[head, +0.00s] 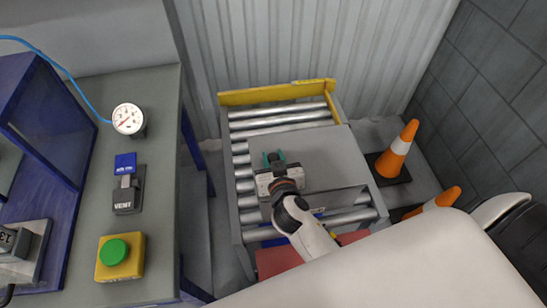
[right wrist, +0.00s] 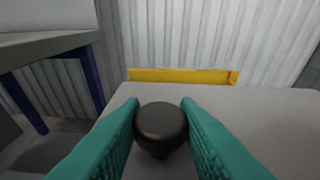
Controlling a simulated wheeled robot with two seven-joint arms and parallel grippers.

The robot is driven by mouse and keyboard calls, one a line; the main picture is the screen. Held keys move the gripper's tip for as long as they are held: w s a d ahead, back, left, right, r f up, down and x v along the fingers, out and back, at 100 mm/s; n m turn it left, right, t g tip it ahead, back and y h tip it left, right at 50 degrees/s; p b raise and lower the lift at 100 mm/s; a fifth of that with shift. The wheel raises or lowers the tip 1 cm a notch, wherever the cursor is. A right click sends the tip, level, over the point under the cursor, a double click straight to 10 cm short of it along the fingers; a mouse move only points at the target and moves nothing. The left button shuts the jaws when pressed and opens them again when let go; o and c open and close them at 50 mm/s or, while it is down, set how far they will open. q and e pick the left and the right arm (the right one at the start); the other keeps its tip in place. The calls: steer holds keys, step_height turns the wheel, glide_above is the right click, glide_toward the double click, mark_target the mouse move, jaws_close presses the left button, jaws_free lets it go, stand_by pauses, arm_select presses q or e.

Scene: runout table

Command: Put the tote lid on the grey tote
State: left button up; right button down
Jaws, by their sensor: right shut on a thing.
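The tote lid (head: 325,155) is a flat grey panel over the roller table, and its surface also fills the lower part of the right wrist view (right wrist: 245,115). A round dark knob (right wrist: 161,128) stands on it. My right gripper (head: 273,158) is shut on this knob, with one teal finger on each side in the right wrist view (right wrist: 161,115). A grey front face (head: 340,201), seemingly the grey tote, shows below the lid's near edge. I cannot tell whether the lid rests on the tote or hangs just above it. My left gripper is out of view.
The roller table (head: 245,190) has a yellow back rail (head: 275,94). Orange cones (head: 398,150) stand to its right. On the left is a grey bench with a gauge (head: 128,119), a vent switch (head: 128,190) and a green button (head: 113,252).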

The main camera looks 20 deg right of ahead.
steer(key=shift+f, duration=0.25)
steer(key=c, duration=1)
jaws_free()
steer(key=shift+s+a+r+b, duration=0.15)
steer(key=shift+s+b, duration=0.2)
steer(key=shift+s, duration=0.2)
steer(key=b+v, duration=0.2)
steer(key=v, duration=0.9)
